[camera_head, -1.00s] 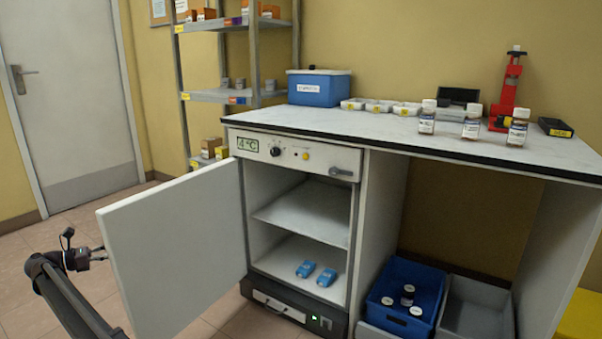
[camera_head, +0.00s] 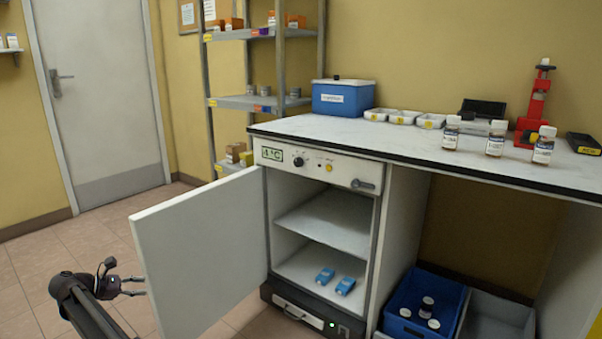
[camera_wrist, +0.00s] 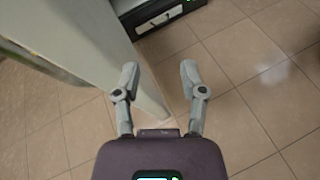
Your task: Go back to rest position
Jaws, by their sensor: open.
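My gripper (camera_head: 134,286) is at the lower left in the head view, just left of the open white fridge door (camera_head: 200,255). The edge of the fridge door (camera_wrist: 149,100) shows behind and between the fingers there, over the tiled floor. I cannot tell whether the gripper touches the door.
The small fridge (camera_head: 322,222) stands open with two blue items on its lower shelf. The worktop (camera_head: 400,145) above holds a blue box (camera_head: 343,99), white trays and bottles. A blue crate (camera_head: 395,325) sits at right. Floor (camera_head: 60,240) at left is clear.

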